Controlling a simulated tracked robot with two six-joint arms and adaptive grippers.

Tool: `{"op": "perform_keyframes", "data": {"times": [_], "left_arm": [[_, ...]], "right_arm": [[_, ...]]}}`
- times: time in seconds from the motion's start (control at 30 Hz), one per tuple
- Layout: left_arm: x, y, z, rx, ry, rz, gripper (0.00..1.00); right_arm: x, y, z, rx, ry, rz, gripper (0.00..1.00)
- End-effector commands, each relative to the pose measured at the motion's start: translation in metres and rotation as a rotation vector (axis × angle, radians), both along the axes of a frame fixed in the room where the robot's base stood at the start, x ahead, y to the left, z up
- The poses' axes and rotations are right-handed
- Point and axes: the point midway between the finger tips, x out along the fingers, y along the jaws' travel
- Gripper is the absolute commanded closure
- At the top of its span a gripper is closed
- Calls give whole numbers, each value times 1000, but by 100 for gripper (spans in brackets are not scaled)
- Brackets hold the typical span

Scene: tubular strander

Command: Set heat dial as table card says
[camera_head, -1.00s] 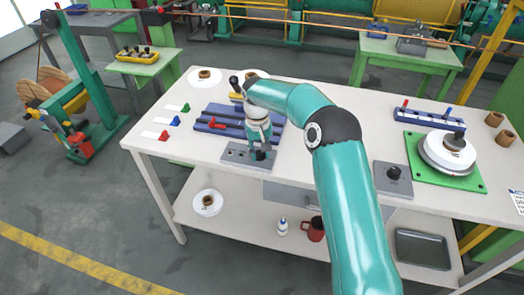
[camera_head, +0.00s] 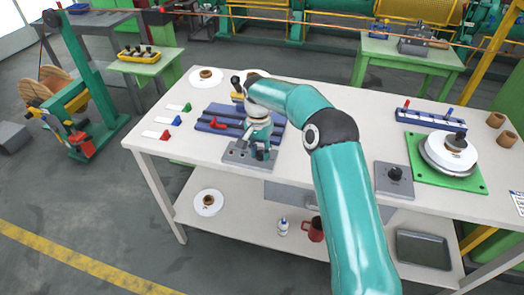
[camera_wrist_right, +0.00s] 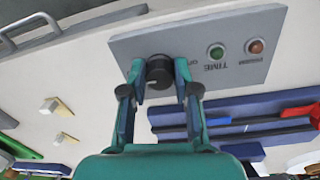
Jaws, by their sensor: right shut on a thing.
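My right gripper (camera_head: 260,153) reaches down onto a grey control panel (camera_head: 236,155) at the front of the table. In the right wrist view, its two fingers (camera_wrist_right: 160,77) are shut on a black dial (camera_wrist_right: 158,69) with a pale mark on it. The panel also shows there (camera_wrist_right: 190,45), with a green button (camera_wrist_right: 216,51) and a red button (camera_wrist_right: 256,46), and the upside-down word TIME. Other lettering is too small or partly hidden, so I cannot read the dial's scale. A printed white card (camera_head: 518,201) lies at the table's right edge, unreadable. My left gripper is not in view.
A second grey box with a black knob (camera_head: 394,174) stands right of my arm. A green plate (camera_head: 465,178) bears a round white disc. A blue rack (camera_head: 210,125) lies just behind the panel. Small coloured clips (camera_head: 174,121) lie at the table's left.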

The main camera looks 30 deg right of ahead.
Motion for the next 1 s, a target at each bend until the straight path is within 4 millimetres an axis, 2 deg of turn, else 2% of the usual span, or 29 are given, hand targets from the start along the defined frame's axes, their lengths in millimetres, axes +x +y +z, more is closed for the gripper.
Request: {"op": "perform_keyframes", "data": {"times": [0.5,0.53,0.67,1.0], "left_arm": [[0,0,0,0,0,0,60],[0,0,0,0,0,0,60],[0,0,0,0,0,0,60],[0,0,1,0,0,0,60]], "right_arm": [[4,-3,5,-6,-20,-25,100],[4,-3,5,-6,-20,-25,67],[3,-2,4,-5,-15,-25,45],[2,-1,3,-3,-7,-24,45]]}}
